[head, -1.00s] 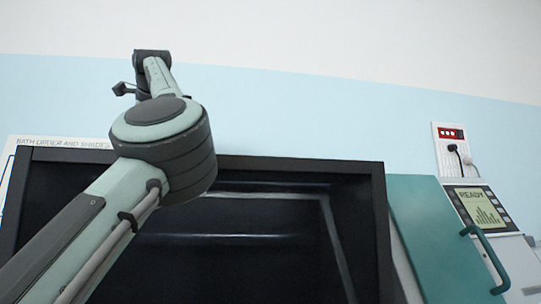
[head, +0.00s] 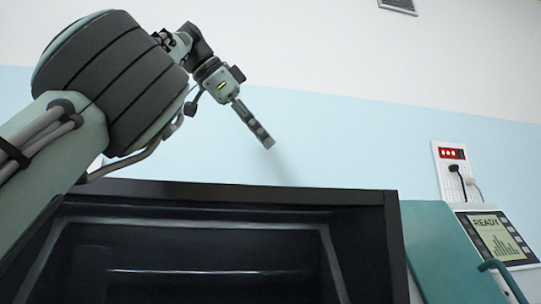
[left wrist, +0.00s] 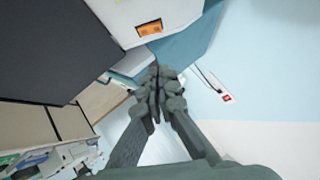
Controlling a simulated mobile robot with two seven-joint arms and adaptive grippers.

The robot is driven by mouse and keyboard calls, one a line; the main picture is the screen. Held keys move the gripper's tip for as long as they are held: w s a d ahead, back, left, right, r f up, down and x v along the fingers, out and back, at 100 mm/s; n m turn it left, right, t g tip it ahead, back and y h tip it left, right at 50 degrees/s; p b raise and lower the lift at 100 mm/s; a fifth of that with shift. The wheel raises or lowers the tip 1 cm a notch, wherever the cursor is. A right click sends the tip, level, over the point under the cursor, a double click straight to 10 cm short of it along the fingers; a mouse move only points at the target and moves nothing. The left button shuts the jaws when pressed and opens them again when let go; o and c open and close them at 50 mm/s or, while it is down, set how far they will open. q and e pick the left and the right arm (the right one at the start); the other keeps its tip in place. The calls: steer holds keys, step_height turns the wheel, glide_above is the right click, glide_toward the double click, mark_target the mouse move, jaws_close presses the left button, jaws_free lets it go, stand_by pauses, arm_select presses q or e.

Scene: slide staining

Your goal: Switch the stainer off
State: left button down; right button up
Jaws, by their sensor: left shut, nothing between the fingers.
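The stainer (head: 448,250) is at the right of the head view, with a teal cover and a grey screen (head: 496,238) reading READY with bars. In the left wrist view a pale panel beside teal surfaces carries a small orange rectangle (left wrist: 149,28); I cannot tell whether it is a switch. My left gripper (head: 267,141) is raised in front of the blue wall, above the black-framed box and left of the stainer. It is shut and empty, its fingertips (left wrist: 159,74) together and apart from the orange rectangle. My right gripper is not in view.
A black-framed open box (head: 230,194) stands left of the stainer. A wall socket panel (head: 451,168) with red parts and plugged-in cords is above the screen. A curved teal handle (head: 500,272) sticks out in front of the stainer. The wall area around my gripper is clear.

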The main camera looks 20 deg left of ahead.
arm_select(q)
steer(key=b+x, duration=0.1)
steer(key=x, duration=0.8)
steer(key=shift+f, duration=0.15)
steer(key=shift+w+a+f+b, duration=0.2)
steer(key=shift+w+a+f, duration=0.05)
steer(key=shift+f, duration=0.35)
steer(key=shift+w+a+f+b, duration=0.2)
steer(key=shift+w+a+f, duration=0.05)
steer(key=shift+f, duration=0.4)
steer(key=shift+w+f, duration=0.2)
steer(key=shift+f, duration=0.15)
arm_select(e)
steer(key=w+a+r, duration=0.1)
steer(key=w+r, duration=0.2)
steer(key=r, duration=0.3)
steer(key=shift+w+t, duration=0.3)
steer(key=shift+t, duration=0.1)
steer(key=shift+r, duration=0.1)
arm_select(q)
steer(key=shift+a, duration=0.1)
